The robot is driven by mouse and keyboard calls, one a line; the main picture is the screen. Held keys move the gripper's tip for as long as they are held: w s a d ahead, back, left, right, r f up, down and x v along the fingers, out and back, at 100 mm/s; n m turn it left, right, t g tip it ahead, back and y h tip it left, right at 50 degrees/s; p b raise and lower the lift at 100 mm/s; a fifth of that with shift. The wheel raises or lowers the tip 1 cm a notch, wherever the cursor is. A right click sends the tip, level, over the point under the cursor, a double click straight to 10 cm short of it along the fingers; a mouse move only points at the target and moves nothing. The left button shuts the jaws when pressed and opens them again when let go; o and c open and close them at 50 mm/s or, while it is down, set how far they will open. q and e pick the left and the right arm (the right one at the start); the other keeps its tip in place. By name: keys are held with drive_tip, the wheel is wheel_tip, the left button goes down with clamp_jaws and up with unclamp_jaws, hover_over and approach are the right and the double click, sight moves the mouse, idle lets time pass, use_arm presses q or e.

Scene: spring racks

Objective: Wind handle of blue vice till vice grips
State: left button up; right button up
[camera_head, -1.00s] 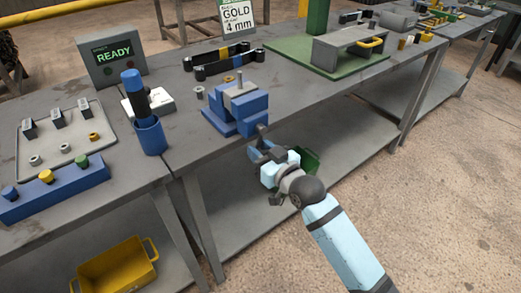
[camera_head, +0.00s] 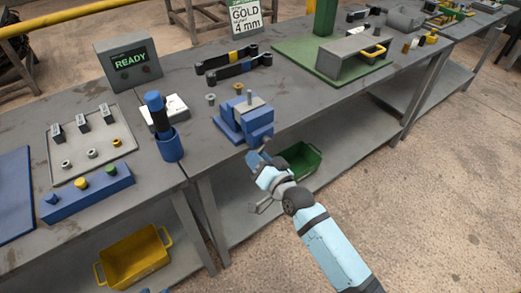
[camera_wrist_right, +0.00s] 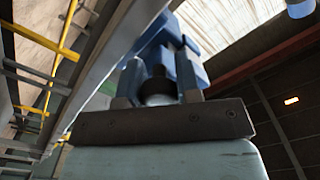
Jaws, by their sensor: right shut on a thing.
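The blue vice (camera_head: 232,126) stands at the front edge of the grey workbench. A small grey piece (camera_head: 254,99) shows at the top of its jaws; I cannot tell whether the jaws press on it. My right gripper (camera_head: 262,157) is just in front of and below the vice, shut on its handle, which the fingers mostly hide in the head view. In the right wrist view a dark, round handle part (camera_wrist_right: 158,88) sits between the two fingers, with the blue vice body above. My left gripper is not in view.
A blue cup (camera_head: 169,147) with a dark tool, a grey tray (camera_head: 97,163) and a READY display (camera_head: 129,62) stand left of the vice. Black-ended bars (camera_head: 232,66) lie behind it. A green bin (camera_head: 301,158) is on the lower shelf.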

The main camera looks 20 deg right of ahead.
drive_tip(key=shift+s+a+r+m+p, duration=0.15)
drive_tip(key=shift+a+r+m+p, duration=0.15)
drive_tip(key=shift+m+p, duration=0.55)
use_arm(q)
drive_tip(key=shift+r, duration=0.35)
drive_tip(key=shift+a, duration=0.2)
use_arm(e)
drive_tip(key=shift+f, duration=0.1)
drive_tip(key=o, duration=0.8)
drive_tip(key=shift+s+m, duration=0.1)
drive_tip(key=shift+m, duration=0.15)
drive_tip(key=shift+o, duration=0.4)
drive_tip(key=shift+s+d+r, duration=0.1)
drive_tip(key=shift+r, duration=0.15)
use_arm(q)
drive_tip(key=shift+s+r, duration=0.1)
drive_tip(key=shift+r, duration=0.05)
use_arm(e)
drive_tip(key=shift+f, duration=0.1)
